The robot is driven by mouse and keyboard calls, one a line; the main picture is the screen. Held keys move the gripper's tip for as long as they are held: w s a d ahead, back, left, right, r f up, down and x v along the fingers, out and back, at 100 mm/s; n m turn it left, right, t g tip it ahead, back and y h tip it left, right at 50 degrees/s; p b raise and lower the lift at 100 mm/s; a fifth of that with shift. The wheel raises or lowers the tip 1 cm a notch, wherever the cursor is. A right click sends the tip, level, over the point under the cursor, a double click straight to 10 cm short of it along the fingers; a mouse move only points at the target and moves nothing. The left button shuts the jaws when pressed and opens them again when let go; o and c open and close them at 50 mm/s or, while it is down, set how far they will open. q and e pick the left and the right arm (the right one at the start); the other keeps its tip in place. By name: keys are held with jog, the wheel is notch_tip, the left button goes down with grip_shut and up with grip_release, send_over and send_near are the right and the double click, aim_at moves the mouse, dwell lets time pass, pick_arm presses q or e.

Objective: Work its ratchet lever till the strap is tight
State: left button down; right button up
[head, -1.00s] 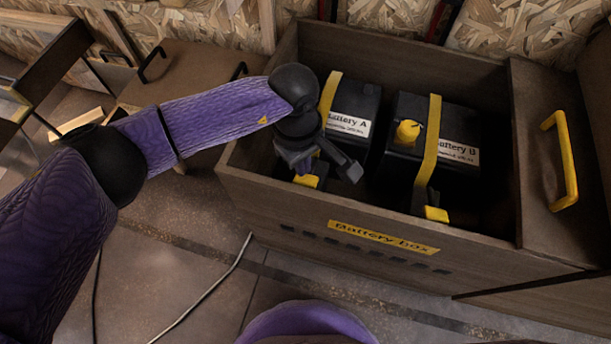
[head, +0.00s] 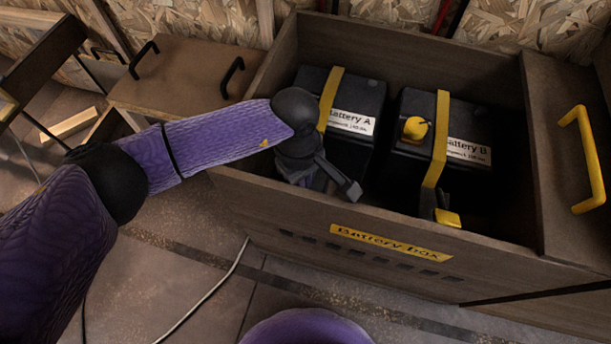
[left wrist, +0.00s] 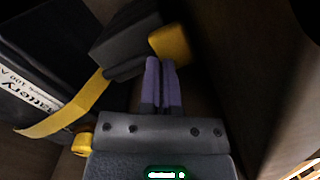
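Battery A (head: 352,104) stands in the battery box with a yellow strap (head: 330,95) over it. The left wrist view shows this strap (left wrist: 62,121) running to a black ratchet (left wrist: 128,42) with a yellow-ended lever (left wrist: 171,44). My left gripper (head: 322,178) is inside the box's near left part, in front of Battery A. In the left wrist view its purple fingers (left wrist: 162,64) are together, their tips at the yellow lever end; I see nothing clearly between them. In the head view the gripper hides this ratchet. My right gripper is out of view.
Battery B (head: 462,135) stands to the right with its own strap (head: 438,140) and yellow lever (head: 447,218). The battery box (head: 275,213) has walls close around my gripper. A lid with a yellow handle (head: 583,160) is at the right. A cable (head: 215,287) lies on the floor.

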pick_arm(q)
jog(key=shift+w+a+r+b, duration=0.25)
jog(key=shift+w+a, duration=0.15)
jog(key=shift+w, duration=0.15)
jog(key=shift+w+a+r+b, duration=0.1)
jog(key=shift+w+a+b, duration=0.15)
jog(key=shift+w+a, duration=0.2)
notch_tip(320, 180, up, 10)
jog(key=w+p, duration=0.1)
jog(key=p, duration=0.4)
jog(key=shift+w+a+r+p, duration=0.15)
jog(key=shift+a+p, duration=0.15)
jog(key=shift+a, duration=0.1)
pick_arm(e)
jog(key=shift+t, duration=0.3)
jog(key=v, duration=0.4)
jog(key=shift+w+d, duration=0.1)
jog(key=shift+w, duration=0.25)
